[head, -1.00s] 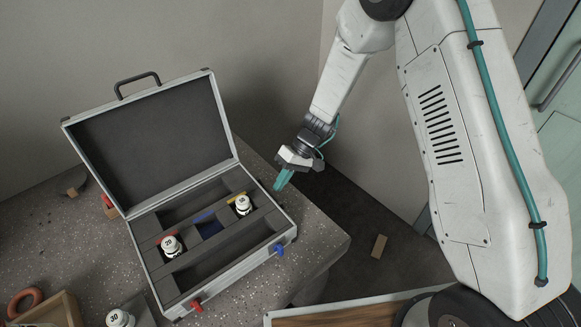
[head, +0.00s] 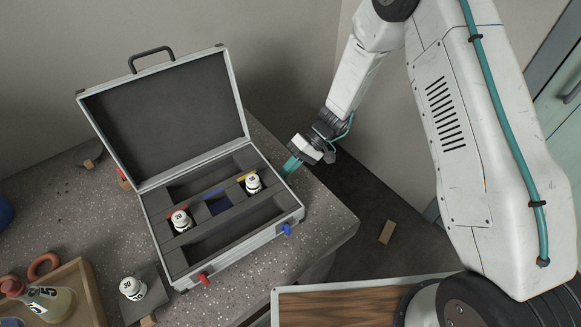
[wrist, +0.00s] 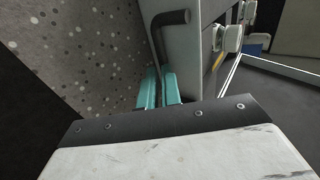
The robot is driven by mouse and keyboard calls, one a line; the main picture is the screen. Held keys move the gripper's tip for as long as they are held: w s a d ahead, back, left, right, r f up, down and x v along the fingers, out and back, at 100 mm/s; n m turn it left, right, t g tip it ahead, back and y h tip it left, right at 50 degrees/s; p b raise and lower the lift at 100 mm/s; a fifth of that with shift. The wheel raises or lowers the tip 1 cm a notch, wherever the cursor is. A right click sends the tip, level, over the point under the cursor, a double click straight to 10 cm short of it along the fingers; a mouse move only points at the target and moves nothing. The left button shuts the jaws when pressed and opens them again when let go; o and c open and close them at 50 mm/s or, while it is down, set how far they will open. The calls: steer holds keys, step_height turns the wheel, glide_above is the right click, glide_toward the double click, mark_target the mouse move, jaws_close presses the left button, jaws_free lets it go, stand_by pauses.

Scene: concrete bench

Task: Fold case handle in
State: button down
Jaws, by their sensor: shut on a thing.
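An open silver case (head: 237,238) lies on the bench with its grey-lined lid (head: 160,115) raised. A dark bent side handle (wrist: 172,18) stands out from the case's outer wall in the wrist view. My gripper (head: 290,168) is at the case's right side in the head view. In the wrist view its teal fingers (wrist: 161,88) are shut on the handle's lower part, close beside the wall. The fingers hide the gripped part. The side handle cannot be made out in the head view. Another dark handle (head: 150,54) is on the lid's top edge.
White bottles (head: 181,221) (head: 253,183) stand in the case, and another bottle (head: 132,288) stands on the bench in front of it. Red (head: 203,279) and blue (head: 286,229) latches project from the case's front.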

steer(key=shift+s+f, duration=0.15)
steer(key=v, duration=1.4)
steer(key=shift+w+f, duration=0.35)
steer(key=shift+d, duration=0.15)
steer(key=s+d+r+m+t+h, duration=0.2)
steer(key=s+d+r, duration=0.3)
steer(key=s+r, duration=0.4)
steer(key=s+d+r+m+t+h, duration=0.2)
steer(key=s+d+r+h, duration=0.2)
steer(key=s+r, duration=0.5)
steer(key=s+d+r+m+t+h, duration=0.2)
steer(key=s+d+r, duration=0.3)
steer(key=s+r, duration=0.5)
steer(key=s+h, duration=0.1)
steer(key=s, duration=0.3)
steer(key=shift+d+t, duration=0.3)
steer(key=shift+d, duration=0.05)
steer(key=shift+a, duration=0.1)
